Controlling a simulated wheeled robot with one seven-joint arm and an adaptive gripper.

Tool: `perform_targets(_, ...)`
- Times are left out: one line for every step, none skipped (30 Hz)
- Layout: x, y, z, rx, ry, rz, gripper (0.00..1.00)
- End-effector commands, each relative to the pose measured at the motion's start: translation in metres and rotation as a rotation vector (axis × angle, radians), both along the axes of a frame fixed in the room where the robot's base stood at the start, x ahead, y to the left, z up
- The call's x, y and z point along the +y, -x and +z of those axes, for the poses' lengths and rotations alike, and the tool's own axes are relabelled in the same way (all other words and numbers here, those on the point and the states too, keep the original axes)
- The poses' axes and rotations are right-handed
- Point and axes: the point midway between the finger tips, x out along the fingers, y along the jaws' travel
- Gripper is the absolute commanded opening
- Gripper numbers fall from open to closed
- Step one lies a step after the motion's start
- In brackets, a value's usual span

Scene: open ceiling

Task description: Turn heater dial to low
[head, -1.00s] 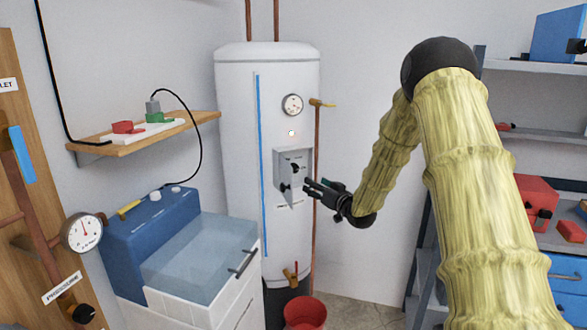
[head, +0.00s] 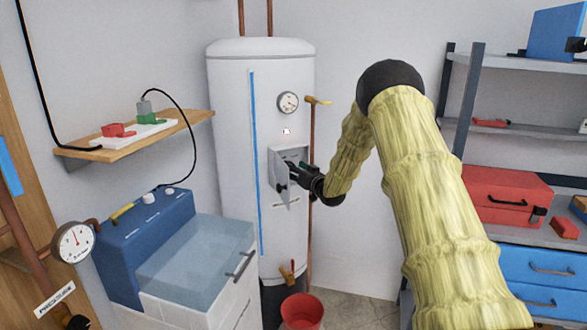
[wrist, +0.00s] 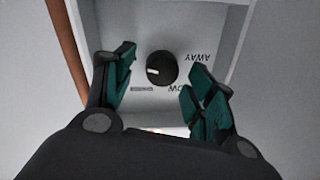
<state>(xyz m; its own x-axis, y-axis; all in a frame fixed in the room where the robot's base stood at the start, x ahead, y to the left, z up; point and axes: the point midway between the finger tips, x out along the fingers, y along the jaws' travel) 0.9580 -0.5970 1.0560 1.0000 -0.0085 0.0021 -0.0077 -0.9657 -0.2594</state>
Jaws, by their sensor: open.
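The heater dial (wrist: 162,68) is a round black knob with a white pointer mark, on a grey panel in the wrist view. The pointer faces left in that picture. Upside-down labels lie around it: "AWAY" (wrist: 192,57) to the right, one ending in "OW" (wrist: 177,90) at lower right, and a small unreadable one at lower left. My gripper (wrist: 160,82) is open, with one teal-padded finger on either side of the dial, apart from it. In the head view my gripper (head: 292,170) is at the control box (head: 289,155) on the white water heater (head: 226,130); the dial is hidden there.
The box's door (head: 281,181) hangs open at its front. A round gauge (head: 288,102) and a yellow-handled valve on a copper pipe (head: 313,150) are close by. A blue-and-white washer (head: 195,250) stands left, a red bucket (head: 302,311) below and shelves (head: 507,128) right.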

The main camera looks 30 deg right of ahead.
Motion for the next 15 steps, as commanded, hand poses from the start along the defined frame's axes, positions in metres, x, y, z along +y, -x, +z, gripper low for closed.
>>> perform_targets(0.0005, -0.0033, -0.0002, 0.001, 0.001, 0.000, 0.55)
perform_targets(0.0006, -0.0048, -0.0003, 0.001, 0.001, 0.000, 0.55)
perform_targets(0.0007, -0.0065, -0.0005, 0.001, 0.001, 0.001, 0.55)
perform_targets(0.0008, -0.0074, -0.0006, 0.001, 0.001, 0.001, 0.55)
perform_targets(0.0008, -0.0080, -0.0007, 0.002, 0.001, 0.001, 0.55)
perform_targets(0.0009, -0.0085, -0.0008, 0.001, 0.001, 0.001, 0.55)
perform_targets(0.0008, -0.0087, -0.0008, 0.001, 0.000, 0.000, 0.55)
perform_targets(0.0007, -0.0087, -0.0008, 0.001, 0.000, 0.000, 0.55)
perform_targets(0.0004, -0.0086, -0.0008, 0.001, 0.000, 0.000, 0.55)
perform_targets(0.0002, -0.0085, -0.0007, 0.001, 0.000, 0.000, 0.55)
perform_targets(0.0001, -0.0084, -0.0008, 0.001, 0.000, 0.000, 0.55)
perform_targets(0.0001, -0.0083, -0.0007, 0.001, 0.000, 0.000, 0.55)
perform_targets(0.0001, -0.0083, -0.0007, 0.001, 0.000, 0.000, 0.55)
perform_targets(0.0001, -0.0083, -0.0006, 0.001, 0.000, 0.000, 0.52)
perform_targets(0.0002, -0.0083, -0.0006, 0.001, 0.000, 0.000, 0.44)
